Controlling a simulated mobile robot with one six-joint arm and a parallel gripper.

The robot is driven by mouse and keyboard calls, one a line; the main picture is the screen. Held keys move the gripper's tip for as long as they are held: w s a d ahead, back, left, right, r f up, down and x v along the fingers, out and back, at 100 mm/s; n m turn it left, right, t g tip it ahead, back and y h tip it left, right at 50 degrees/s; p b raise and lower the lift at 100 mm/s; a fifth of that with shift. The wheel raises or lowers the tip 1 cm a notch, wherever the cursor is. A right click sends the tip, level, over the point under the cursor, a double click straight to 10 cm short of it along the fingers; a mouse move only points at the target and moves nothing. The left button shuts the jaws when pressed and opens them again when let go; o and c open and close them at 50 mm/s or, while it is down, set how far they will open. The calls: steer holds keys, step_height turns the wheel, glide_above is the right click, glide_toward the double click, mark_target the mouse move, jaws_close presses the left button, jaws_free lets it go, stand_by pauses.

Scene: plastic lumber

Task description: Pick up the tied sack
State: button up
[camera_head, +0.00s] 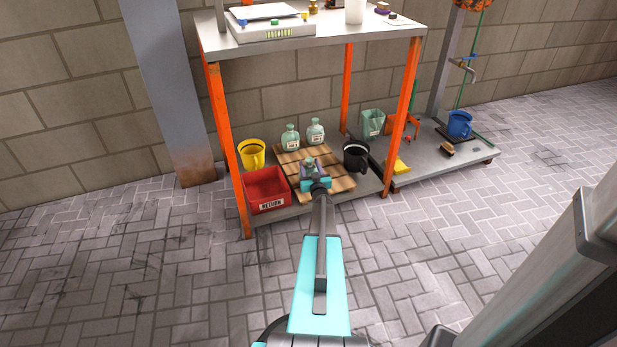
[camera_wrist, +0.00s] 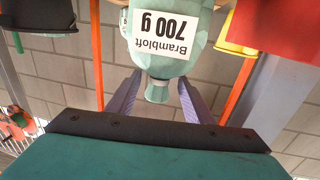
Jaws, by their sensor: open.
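A pale green tied sack (camera_wrist: 170,63) fills the top of the wrist view, which is upside down. Its white label reads "Brambloft 700 g". Its narrow neck lies between the two purple fingers of my gripper (camera_wrist: 159,84), with gaps at both sides. In the head view my gripper (camera_head: 314,172) reaches over the slatted wooden board on the lower shelf, and the sack (camera_head: 309,161) shows just beyond it, partly hidden. My gripper is open.
Two similar labelled sacks (camera_head: 291,138) (camera_head: 316,132) stand behind on the board. A yellow bucket (camera_head: 252,155) and red RETURN bin (camera_head: 266,189) are at left, a black bucket (camera_head: 356,156) at right. Orange posts and the upper shelf (camera_head: 330,36) frame the space.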

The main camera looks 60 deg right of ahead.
steer(key=shift+f+b+x, duration=0.2)
steer(key=shift+b+x, duration=0.85)
steer(key=shift+x, duration=0.9)
steer(key=shift+w+d+r, duration=0.15)
steer(key=shift+w+d, duration=0.3)
steer(key=shift+d, duration=0.05)
jaws_close()
steer(key=shift+r, duration=0.1)
